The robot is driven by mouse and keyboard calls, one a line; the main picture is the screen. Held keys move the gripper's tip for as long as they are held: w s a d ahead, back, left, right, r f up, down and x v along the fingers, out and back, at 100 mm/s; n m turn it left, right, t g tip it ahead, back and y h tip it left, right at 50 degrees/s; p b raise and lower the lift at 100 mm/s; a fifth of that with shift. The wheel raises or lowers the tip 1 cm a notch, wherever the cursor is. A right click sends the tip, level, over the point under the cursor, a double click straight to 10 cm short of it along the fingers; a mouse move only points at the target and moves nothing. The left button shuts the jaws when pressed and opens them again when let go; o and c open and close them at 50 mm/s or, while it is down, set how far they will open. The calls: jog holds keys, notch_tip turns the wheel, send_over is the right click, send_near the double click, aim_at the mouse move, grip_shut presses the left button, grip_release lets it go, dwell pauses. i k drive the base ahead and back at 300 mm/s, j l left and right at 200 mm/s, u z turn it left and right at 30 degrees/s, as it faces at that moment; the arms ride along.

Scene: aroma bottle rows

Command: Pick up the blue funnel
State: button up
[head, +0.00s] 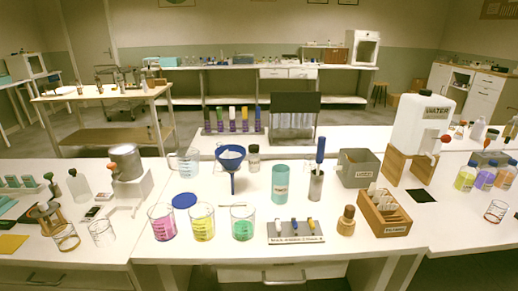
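The blue funnel (232,166) is near the middle of the white table (270,258) in the head view. It is upright, with its wide mouth up and its thin stem pointing down. I cannot tell what supports it. A clear glass beaker (185,163) is close on its left, and a small dark-capped jar (253,159) is close on its right. My gripper is not in view.
Beakers of pink (162,223), yellow (202,224) and green (242,225) liquid stand in front of the funnel. A blue disc (184,201) lies at front left. A teal cylinder (280,184) stands to the right. A bottle rack (232,128) is behind.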

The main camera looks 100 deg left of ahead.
aim_at(228, 164)
jog(key=u, duration=2.15)
jog(key=i+l+u, duration=0.2)
jog(key=u, duration=0.25)
jog(key=i+l+u, duration=0.15)
jog(key=u, duration=0.3)
jog(key=i+l+u, duration=0.1)
jog(key=l+u, duration=0.35)
